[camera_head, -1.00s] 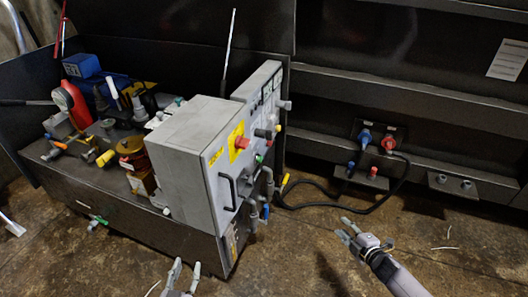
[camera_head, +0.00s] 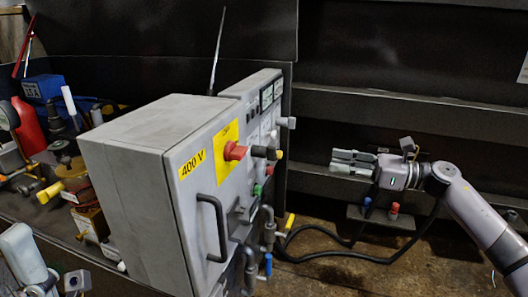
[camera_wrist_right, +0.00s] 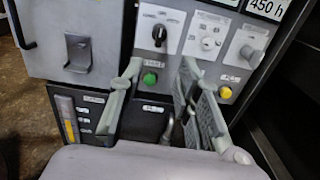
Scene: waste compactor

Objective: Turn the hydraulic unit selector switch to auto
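The control panel's selector switch (camera_wrist_right: 159,34), a small black knob on a white plate, shows in the right wrist view above a green button (camera_wrist_right: 150,79). Its lettering is too small to read surely. My right gripper (camera_head: 352,163) is right of the panel in the head view, fingers pointing left at it. In the wrist view its two fingers (camera_wrist_right: 160,66) are spread with nothing between them, apart from the switch. In the head view the black switch cannot be told apart surely. A grey part of my left arm (camera_head: 25,258) shows at lower left; its finger state is unclear.
The grey cabinet (camera_head: 135,150) has a red switch (camera_head: 235,151) on a yellow plate and a black handle. A white knob (camera_wrist_right: 208,43), a grey knob (camera_wrist_right: 250,55) and a yellow button (camera_wrist_right: 225,92) sit nearby. A black cable (camera_head: 330,258) runs low behind.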

